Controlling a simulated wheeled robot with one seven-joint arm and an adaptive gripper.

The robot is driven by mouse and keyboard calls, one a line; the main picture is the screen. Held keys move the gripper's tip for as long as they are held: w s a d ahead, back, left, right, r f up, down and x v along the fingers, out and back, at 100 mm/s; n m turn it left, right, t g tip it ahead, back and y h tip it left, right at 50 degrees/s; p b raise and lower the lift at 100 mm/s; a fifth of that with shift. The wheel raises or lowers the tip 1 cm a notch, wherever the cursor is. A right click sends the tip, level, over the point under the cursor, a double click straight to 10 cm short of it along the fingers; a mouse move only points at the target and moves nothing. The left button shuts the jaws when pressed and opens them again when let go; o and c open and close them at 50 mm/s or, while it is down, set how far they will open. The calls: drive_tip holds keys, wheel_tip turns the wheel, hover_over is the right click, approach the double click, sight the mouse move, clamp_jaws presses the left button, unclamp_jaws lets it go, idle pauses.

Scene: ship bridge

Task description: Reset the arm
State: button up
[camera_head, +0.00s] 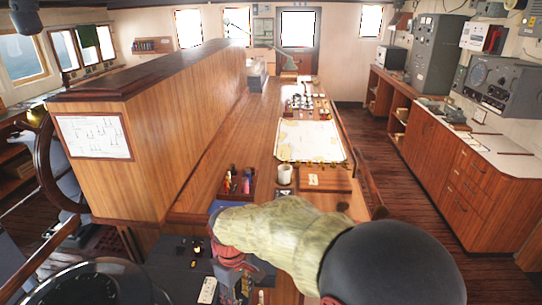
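My arm reaches across the bottom of the head view, with a yellow-green sleeve and a large dark rounded joint at the right. Its red wrist and my gripper (236,284) hang at the left end of the sleeve, pointing down over a dark panel (185,262) in front of the wooden counter. The fingers are small and partly lost against the clutter below, so I cannot see whether they are apart or hold anything.
The long wooden counter (237,130) holds a white mug (285,174), a pen organiser (238,186) and a chart (309,141) beyond my arm. A tall wooden partition (165,130) and ship's wheel (47,165) stand left. Open floor (410,185) runs between counter and right cabinets (440,170).

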drive_tip(key=s+d+r+m+t+b, duration=0.3)
drive_tip(key=s+d+m+b, duration=0.2)
drive_tip(key=d, duration=0.8)
drive_tip(key=s+d+r+m+t+b, duration=0.3)
drive_tip(key=s+d+r+m+b, duration=0.1)
drive_tip(key=s+d, duration=0.7)
drive_tip(key=d+m+b, duration=0.1)
drive_tip(key=d+m, duration=0.1)
drive_tip(key=d, duration=0.1)
drive_tip(key=shift+d+m, duration=0.2)
drive_tip(key=shift+m, duration=0.2)
drive_tip(key=shift+r, duration=0.15)
drive_tip(key=shift+c, duration=0.3)
